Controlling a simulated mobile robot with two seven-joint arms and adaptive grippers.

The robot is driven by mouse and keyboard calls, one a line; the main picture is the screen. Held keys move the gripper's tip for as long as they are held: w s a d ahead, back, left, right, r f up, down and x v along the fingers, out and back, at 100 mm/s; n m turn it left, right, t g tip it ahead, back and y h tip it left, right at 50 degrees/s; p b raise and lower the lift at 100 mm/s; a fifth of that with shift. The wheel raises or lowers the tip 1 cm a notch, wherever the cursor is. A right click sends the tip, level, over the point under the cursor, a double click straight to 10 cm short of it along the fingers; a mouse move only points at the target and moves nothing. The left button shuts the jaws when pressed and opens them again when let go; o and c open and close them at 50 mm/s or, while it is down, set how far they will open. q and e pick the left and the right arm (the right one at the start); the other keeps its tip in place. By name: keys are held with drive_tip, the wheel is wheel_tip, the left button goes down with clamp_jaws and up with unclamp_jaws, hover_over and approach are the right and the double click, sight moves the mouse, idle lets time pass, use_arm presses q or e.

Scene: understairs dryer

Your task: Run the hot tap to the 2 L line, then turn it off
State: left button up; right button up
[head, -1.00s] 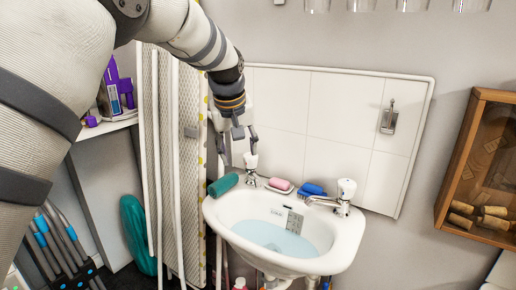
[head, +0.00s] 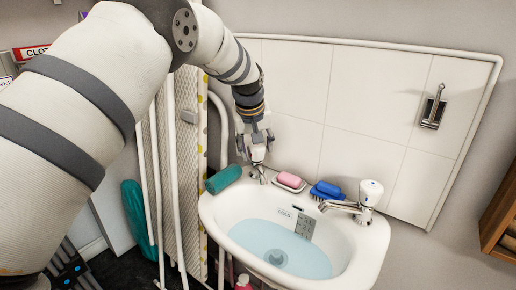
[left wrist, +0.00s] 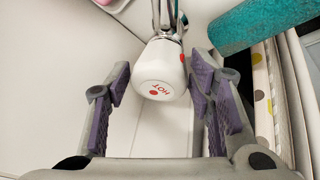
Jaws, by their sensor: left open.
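The hot tap's white knob (left wrist: 160,72), with a red dot and the word HOT, stands between my left gripper's fingers in the left wrist view. My left gripper (head: 257,150) is open around the knob, with a gap on each side. In the head view the fingers mostly hide the knob; the chrome body (head: 260,173) shows below. The white basin (head: 215,215) holds pale blue water (head: 265,238). A grey marked plate (head: 305,226) is on its inner wall; I cannot read its level lines. No stream from the hot tap is discernible. My right gripper is out of view.
The second tap (head: 365,195) is at the basin's right. White poles and an ironing board (head: 183,170) stand close left. A wall cabinet (head: 500,215) is right.

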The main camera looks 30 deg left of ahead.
use_arm(q)
drive_tip(key=shift+w+f, duration=0.1)
drive_tip(key=c, duration=0.9)
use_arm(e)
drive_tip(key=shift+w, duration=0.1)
